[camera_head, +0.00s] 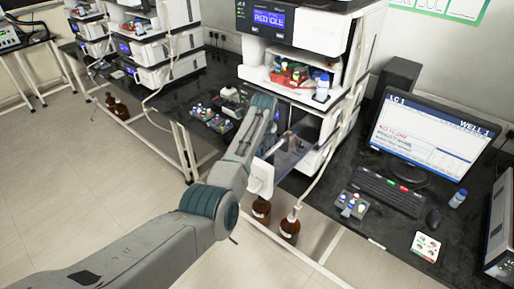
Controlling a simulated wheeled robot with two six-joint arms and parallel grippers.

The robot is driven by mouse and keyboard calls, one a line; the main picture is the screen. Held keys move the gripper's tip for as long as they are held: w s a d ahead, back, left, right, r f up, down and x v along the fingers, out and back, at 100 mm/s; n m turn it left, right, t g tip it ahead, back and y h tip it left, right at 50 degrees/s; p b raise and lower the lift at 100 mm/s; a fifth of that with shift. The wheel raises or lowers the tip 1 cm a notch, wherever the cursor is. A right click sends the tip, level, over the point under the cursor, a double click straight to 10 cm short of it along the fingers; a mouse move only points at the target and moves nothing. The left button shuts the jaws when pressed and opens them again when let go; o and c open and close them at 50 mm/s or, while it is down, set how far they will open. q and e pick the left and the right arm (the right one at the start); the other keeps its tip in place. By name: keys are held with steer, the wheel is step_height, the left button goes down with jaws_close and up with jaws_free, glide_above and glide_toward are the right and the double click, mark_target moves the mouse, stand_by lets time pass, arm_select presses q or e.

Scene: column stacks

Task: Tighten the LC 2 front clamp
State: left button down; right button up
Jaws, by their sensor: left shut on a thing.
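My left arm comes in from the lower left and bends at the front of the middle instrument stack (317,78). My left gripper (287,142) is at the lower front of this stack, at a dark, partly see-through area. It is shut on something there. The held thing is mostly hidden by my wrist, and I take it to be the front clamp. A white block (260,179) shows just below my wrist. The stack's display reads "RED IDLE". I cannot read an LC 2 label. My right gripper is not in view.
A monitor (424,136) marked "LC 1", a keyboard (388,189) and a vial tray (351,205) are on the black bench at right. Brown bottles (289,229) stand below the stack. Another vial tray (212,119) is left of my wrist.

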arm_select(q)
steer(key=shift+s+d+f+t+y, duration=0.15)
steer(key=shift+s+d+t+y, duration=0.1)
steer(key=shift+d+t+y, duration=0.25)
steer(key=shift+a, duration=0.15)
steer(key=c, duration=1.3)
jaws_free()
